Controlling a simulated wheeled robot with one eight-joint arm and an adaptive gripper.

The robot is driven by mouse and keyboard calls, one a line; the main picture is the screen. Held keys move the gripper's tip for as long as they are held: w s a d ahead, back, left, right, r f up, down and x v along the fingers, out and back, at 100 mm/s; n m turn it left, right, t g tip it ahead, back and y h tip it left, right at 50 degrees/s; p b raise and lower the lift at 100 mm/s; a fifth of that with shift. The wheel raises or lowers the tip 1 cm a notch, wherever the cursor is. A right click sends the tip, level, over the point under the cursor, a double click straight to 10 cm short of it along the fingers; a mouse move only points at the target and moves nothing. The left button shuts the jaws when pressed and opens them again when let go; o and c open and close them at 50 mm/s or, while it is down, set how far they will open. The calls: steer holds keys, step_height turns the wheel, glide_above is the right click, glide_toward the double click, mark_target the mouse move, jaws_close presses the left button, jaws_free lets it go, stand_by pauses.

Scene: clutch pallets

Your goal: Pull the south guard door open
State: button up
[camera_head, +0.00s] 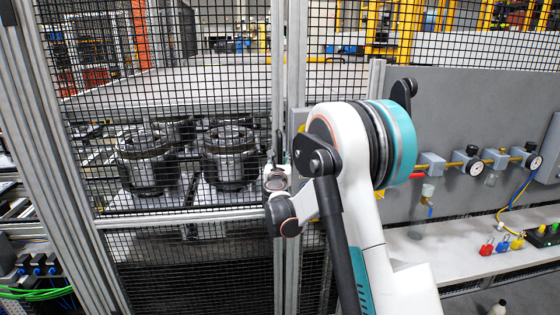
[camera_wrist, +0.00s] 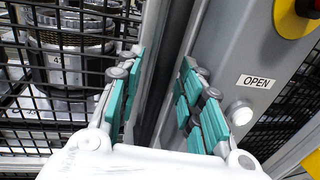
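The guard door, a black mesh panel in an aluminium frame, fills the left half of the head view; its lower rail (camera_head: 180,218) and right upright (camera_head: 278,90) show. It looks closed against the neighbouring post. My gripper (camera_head: 278,165) is at this upright in the head view, partly hidden by my arm. In the wrist view my gripper (camera_wrist: 163,62) is open, its teal-padded fingers on either side of a vertical metal profile (camera_wrist: 155,50) with a dark gap beside it. I cannot tell whether the pads touch it. No separate handle is clearly visible.
A grey box with an OPEN label (camera_wrist: 256,81), a white button (camera_wrist: 239,112) and a red-yellow emergency stop (camera_wrist: 305,15) stands right of my fingers. Behind the mesh are dark cylindrical clutch parts (camera_head: 148,160). A grey panel (camera_head: 470,100) with valves is at right.

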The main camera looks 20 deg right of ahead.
steer(key=shift+w+d, duration=0.2)
steer(key=shift+w, duration=0.2)
jaws_close()
steer(key=shift+s, duration=0.1)
